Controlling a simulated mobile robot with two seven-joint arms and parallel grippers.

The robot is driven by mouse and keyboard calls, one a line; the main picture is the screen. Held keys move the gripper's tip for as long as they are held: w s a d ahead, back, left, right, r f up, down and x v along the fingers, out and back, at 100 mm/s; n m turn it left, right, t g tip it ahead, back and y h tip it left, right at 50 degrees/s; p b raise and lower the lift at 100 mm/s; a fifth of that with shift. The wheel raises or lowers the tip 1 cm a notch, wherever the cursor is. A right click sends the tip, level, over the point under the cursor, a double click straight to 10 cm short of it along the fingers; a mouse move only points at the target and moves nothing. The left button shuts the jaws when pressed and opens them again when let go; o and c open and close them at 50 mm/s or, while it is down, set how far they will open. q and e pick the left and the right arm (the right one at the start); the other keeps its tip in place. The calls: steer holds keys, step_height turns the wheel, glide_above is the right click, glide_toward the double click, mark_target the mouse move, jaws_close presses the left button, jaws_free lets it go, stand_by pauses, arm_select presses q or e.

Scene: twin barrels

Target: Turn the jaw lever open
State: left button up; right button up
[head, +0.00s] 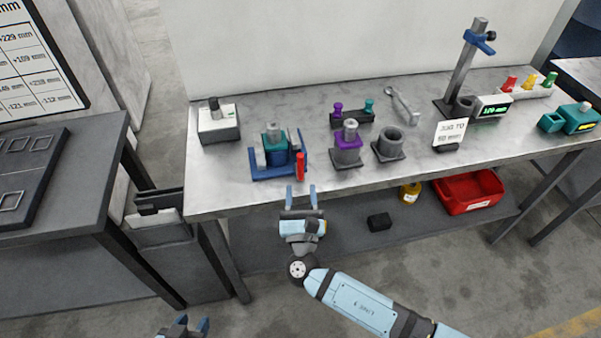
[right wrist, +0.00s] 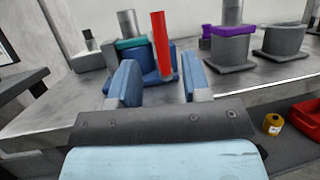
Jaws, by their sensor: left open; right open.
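The jaw lever is a red bar (head: 300,167) at the front right of a blue fixture (head: 262,174) on the bench. The fixture holds a grey barrel with a teal collar (head: 273,139). In the right wrist view the red lever (right wrist: 161,45) stands upright, in line with the gap between my fingers. My right gripper (head: 301,190) is open and empty, just in front of the bench's front edge and short of the lever. It also shows in the right wrist view (right wrist: 160,82). My left gripper (head: 192,323) is open and empty at the bottom edge, well away from the bench.
A purple-collared barrel (head: 348,144) and an empty grey socket (head: 390,145) stand right of the fixture. A white-topped box (head: 218,124) stands left. A wrench (head: 402,105) and a post stand (head: 461,70) are farther right. A red bin (head: 468,194) is on the lower shelf.

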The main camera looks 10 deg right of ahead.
steer(key=v, duration=0.6)
steer(key=shift+b, duration=0.3)
steer(key=shift+r, duration=0.15)
